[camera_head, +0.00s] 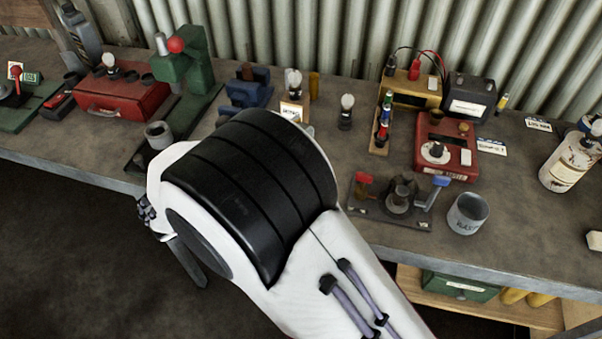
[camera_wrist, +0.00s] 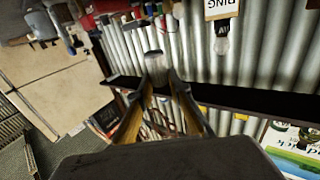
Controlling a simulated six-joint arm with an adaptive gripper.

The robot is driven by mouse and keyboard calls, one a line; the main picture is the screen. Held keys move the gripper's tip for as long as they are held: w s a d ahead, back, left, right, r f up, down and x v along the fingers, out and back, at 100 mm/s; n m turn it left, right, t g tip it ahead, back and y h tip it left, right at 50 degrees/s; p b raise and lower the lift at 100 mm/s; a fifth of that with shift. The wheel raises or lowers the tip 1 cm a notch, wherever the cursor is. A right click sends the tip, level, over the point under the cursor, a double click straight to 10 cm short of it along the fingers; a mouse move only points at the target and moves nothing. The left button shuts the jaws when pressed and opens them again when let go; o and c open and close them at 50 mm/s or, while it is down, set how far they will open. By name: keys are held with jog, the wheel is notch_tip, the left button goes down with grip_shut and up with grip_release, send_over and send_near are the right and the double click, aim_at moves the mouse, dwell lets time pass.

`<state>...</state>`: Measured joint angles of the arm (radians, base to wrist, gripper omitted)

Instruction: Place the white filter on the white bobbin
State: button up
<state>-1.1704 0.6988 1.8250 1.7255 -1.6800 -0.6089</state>
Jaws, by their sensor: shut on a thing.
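In the wrist view my gripper (camera_wrist: 159,78) has its two fingers closed on a small pale, whitish cylinder (camera_wrist: 154,62), which looks like the white filter. It sticks out beyond the fingertips. In the head view my white and black arm hides the gripper's fingertips and the held piece. I cannot tell for sure which thing is the white bobbin. Small white-topped pieces stand on the bench in the head view: one near the back (camera_head: 293,82), one right of it (camera_head: 347,104), and a round white piece (camera_head: 436,151) on a red box.
A green press (camera_head: 190,65) and red toolbox (camera_head: 118,94) stand at the left. A blue vise (camera_head: 246,92) is behind my arm. A dark plate with clamps (camera_head: 392,205), a grey cup (camera_head: 467,213) and a white bottle (camera_head: 570,160) are at the right. Corrugated wall runs behind.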

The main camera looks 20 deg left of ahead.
jog(key=shift+f, duration=3.15)
jog(key=shift+f, duration=0.1)
jog(key=shift+f, duration=1.75)
jog(key=shift+f, duration=0.15)
jog(key=o, duration=0.9)
jog(key=shift+c, duration=0.2)
jog(key=shift+r, duration=0.2)
jog(key=v, duration=1.2)
jog(key=shift+w, duration=0.1)
